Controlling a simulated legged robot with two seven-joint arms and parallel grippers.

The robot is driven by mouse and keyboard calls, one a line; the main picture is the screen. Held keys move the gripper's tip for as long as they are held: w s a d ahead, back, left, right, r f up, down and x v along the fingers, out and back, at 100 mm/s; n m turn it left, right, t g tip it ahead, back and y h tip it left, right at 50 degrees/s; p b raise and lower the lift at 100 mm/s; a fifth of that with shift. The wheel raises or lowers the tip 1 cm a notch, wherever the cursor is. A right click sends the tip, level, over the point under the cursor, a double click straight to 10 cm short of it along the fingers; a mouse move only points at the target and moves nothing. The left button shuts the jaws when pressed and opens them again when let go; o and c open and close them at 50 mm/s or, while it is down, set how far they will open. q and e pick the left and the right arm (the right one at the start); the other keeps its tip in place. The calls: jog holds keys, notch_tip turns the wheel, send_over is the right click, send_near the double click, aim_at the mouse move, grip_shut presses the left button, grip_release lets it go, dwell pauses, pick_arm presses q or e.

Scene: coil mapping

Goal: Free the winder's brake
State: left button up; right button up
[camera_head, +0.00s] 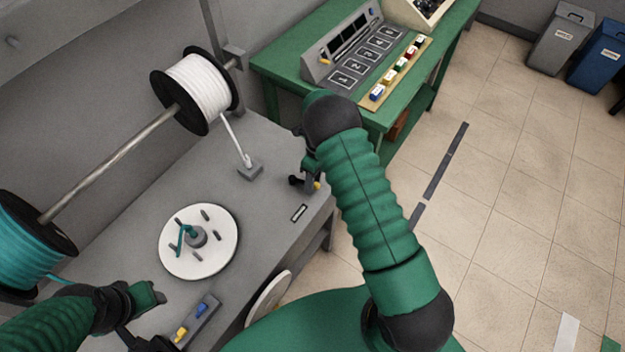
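The winder's white round plate (222,256) lies on the grey bench, with several dark pegs and a grey hub (196,237). A short teal strand (181,238) is at the hub. My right gripper (309,179) points down at the bench's right edge, partly hidden by my own wrist. A small dark knob (294,181) and a yellow bit (317,185) show beside it; I cannot tell whether these are the brake or whether the gripper touches them. My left gripper (152,320) is at the lower left, fingers apart and empty, left of a small box with blue and yellow parts (196,322).
A white spool (198,88) and a teal spool (25,245) sit on a metal rod (112,163). A grey block (250,172) with a white strand stands on the bench. A green table (285,62) with a console (352,50) stands behind. Bins (558,42) are far right.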

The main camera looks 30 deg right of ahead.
jog(key=shift+w+a+f, duration=0.1)
jog(key=shift+f, duration=0.15)
jog(key=shift+c, duration=0.8)
grip_shut()
dwell(0.5)
